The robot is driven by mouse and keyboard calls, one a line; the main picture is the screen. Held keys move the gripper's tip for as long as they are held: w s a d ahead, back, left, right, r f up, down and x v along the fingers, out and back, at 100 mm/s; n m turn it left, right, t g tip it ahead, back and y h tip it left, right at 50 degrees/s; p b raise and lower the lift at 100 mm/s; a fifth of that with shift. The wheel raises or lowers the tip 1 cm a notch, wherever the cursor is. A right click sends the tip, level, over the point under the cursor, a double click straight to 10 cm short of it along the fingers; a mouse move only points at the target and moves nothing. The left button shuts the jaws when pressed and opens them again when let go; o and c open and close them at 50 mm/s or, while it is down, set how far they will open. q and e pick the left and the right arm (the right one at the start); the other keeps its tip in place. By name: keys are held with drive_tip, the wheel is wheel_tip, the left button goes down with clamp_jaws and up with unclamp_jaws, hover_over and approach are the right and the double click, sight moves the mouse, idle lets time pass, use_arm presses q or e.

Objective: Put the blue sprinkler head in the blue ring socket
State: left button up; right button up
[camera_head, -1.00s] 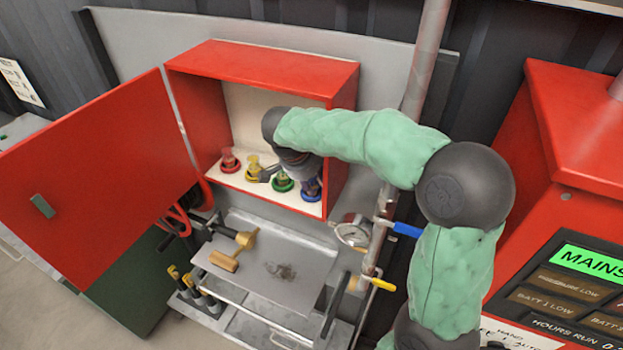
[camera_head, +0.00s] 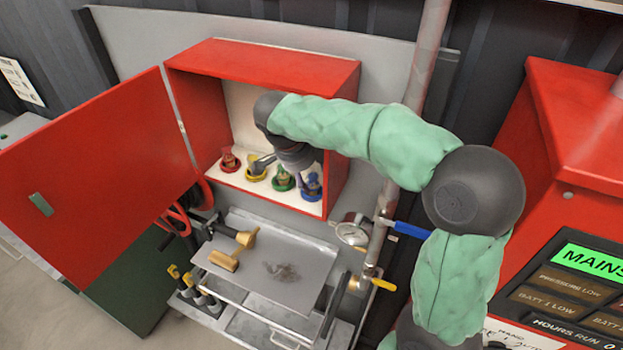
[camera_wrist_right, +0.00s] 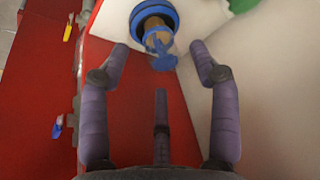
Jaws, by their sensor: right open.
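The blue sprinkler head (camera_head: 312,180) stands in the blue ring socket (camera_head: 314,195) at the right end of a row in the red cabinet. In the right wrist view the blue sprinkler head (camera_wrist_right: 160,47) has a brass-coloured body and a blue end facing the camera, with the blue ring socket (camera_wrist_right: 138,15) around its far end. My right gripper (camera_wrist_right: 160,55) is open, with its fingers spread apart and the blue end between and just beyond the tips. In the head view its fingers are partly hidden by my wrist. My left gripper is not in view.
Yellow (camera_head: 256,168), green (camera_head: 283,180) and red (camera_head: 229,162) heads stand in matching rings to the left. The red cabinet (camera_head: 270,65) closes in above and at the sides.

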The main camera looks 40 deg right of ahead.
drive_tip(key=v, duration=0.8)
drive_tip(key=shift+r, duration=0.25)
